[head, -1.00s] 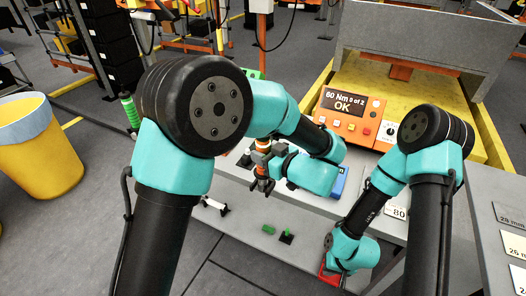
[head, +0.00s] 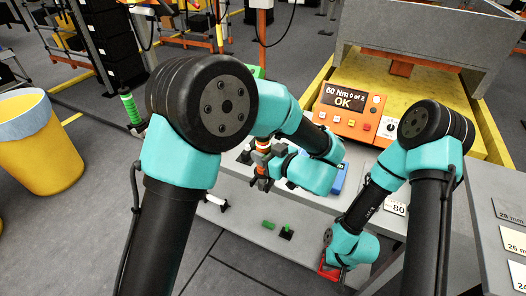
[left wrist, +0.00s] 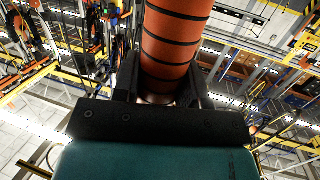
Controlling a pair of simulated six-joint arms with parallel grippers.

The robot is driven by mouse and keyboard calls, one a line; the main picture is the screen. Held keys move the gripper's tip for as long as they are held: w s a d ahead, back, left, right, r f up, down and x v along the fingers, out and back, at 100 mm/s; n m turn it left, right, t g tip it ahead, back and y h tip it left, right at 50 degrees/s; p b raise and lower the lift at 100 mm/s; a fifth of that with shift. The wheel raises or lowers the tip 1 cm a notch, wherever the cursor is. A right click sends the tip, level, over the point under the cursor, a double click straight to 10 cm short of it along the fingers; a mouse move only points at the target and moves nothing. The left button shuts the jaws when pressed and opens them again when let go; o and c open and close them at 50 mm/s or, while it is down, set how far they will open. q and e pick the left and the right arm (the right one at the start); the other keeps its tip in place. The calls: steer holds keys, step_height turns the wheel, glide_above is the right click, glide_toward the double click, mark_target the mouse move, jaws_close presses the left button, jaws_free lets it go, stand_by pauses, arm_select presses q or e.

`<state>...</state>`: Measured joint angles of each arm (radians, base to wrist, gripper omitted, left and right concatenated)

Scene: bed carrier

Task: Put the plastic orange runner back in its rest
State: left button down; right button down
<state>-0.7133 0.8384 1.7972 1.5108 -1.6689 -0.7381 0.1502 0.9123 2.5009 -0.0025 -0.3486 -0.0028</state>
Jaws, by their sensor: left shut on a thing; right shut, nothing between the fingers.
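The orange plastic runner (left wrist: 178,45) is a ribbed orange cylinder with dark rings. It fills the upper middle of the left wrist view, between the two dark fingers of my left gripper (left wrist: 165,88), which is shut on it. In the head view the orange runner (head: 262,144) stands roughly upright in my left gripper (head: 262,182), over the grey table's left part. Its lower end is partly hidden. My right arm reaches down to a red object at the table's front; its wrist hides the fingers of my right gripper (head: 333,266). I cannot make out which fixture is the runner's rest.
A white part with black ends (head: 216,203), a green piece (head: 268,225) and a small black stand (head: 286,233) are on the grey table front. A blue object (head: 340,180) lies behind my left wrist. A yellow bin (head: 45,155) stands left.

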arm_select(q)
steer(key=shift+f, duration=1.2)
steer(key=c, duration=0.6)
jaws_free()
steer(key=shift+d, duration=0.15)
steer(key=v, duration=0.7)
steer(key=shift+s, duration=0.2)
